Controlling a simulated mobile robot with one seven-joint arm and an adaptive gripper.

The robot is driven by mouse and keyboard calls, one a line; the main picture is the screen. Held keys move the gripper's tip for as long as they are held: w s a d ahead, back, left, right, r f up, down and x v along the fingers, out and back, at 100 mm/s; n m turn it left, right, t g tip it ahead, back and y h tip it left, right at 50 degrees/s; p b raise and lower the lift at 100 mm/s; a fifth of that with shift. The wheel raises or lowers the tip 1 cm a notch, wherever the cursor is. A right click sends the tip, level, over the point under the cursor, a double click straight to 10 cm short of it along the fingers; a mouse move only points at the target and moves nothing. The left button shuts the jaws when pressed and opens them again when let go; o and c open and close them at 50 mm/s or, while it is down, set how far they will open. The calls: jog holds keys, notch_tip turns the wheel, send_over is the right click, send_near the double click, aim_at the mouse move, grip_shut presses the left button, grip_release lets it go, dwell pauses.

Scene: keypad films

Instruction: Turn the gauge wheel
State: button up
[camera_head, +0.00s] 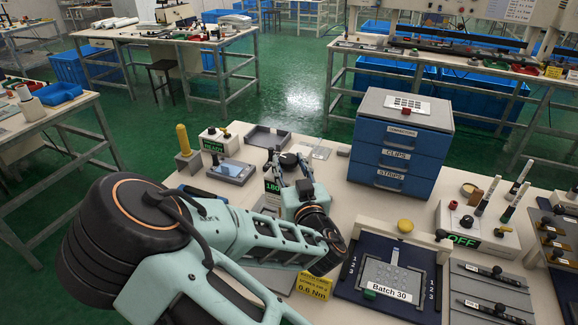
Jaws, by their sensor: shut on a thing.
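The gauge wheel (288,160) appears as a small dark round knob at the middle of the bench, behind my wrist. My gripper (290,165) reaches to it from the front, with its fingers at the wheel and shut on it. My arm and wrist hide part of the wheel's base. A green display (272,187) reading "180" shows just left of my gripper.
A blue drawer cabinet (393,160) stands to the right. A yellow post (183,140), a "READY" box (213,144) and a grey tray (268,136) stand left and behind. In front right are a "Batch 30" plate (387,291) and an "OFF" box (463,240).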

jog(key=shift+w+d+n+g+y+b, duration=0.1)
jog(key=shift+d+n+g+y+b, duration=0.1)
jog(key=shift+n+g+y+b, duration=0.6)
jog(key=shift+w+d+n+g+y+b, duration=0.15)
jog(key=shift+n+g+y+b, duration=0.15)
jog(key=shift+n+y+b, duration=0.85)
jog(key=shift+s+f+n+g+y+b, duration=0.1)
jog(key=shift+n+g+y+b, duration=0.3)
jog(key=shift+y+b, duration=0.7)
jog(key=shift+w+d+n+g+y+b, duration=0.15)
jog(key=shift+n+g+y+b, duration=0.45)
jog(key=shift+n+g+y, duration=0.3)
jog(key=shift+w+d+n+g+y+b, duration=0.1)
jog(key=shift+n+g+y+b, duration=0.55)
jog(key=shift+g+y, duration=0.4)
jog(key=n+g+y, duration=0.1)
jog(key=g, duration=0.1)
jog(key=n+g+y+p, duration=0.1)
jog(key=n+g, duration=0.1)
jog(key=g, duration=0.1)
jog(key=n+g, duration=0.2)
jog(key=shift+w+d+y, duration=0.1)
jog(key=shift+w+y, duration=0.2)
jog(key=shift+y, duration=0.1)
jog(key=shift+w+n+g+p, duration=0.1)
jog(key=shift+n+g+p, duration=0.4)
jog(key=shift+n+g, duration=0.75)
jog(key=shift+w+n+g+p, duration=0.1)
jog(key=shift+n+g+p, duration=0.45)
jog(key=shift+g, duration=1.55)
